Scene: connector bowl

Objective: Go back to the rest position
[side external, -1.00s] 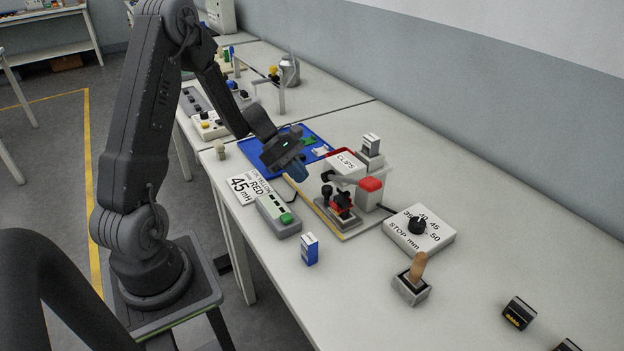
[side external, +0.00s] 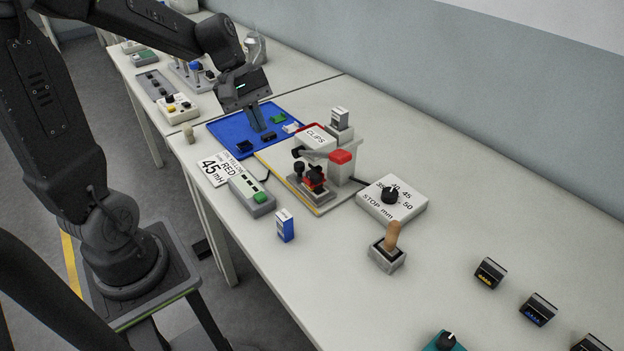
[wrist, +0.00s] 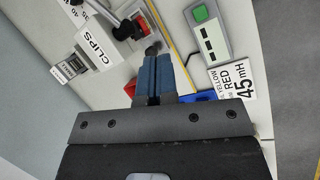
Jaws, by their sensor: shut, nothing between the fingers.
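My gripper (side external: 258,128) hangs pointing down above the blue tray (side external: 222,137) in the side view. Its blue fingers are together with nothing between them, which also shows in the wrist view (wrist: 157,76). Small parts lie in the tray: a green one (side external: 277,118), a white one (side external: 291,127) and dark ones (side external: 244,146). I cannot tell exactly how high the fingertips are above the tray.
A green-button box (side external: 252,196) and label card (side external: 215,168) lie in front.

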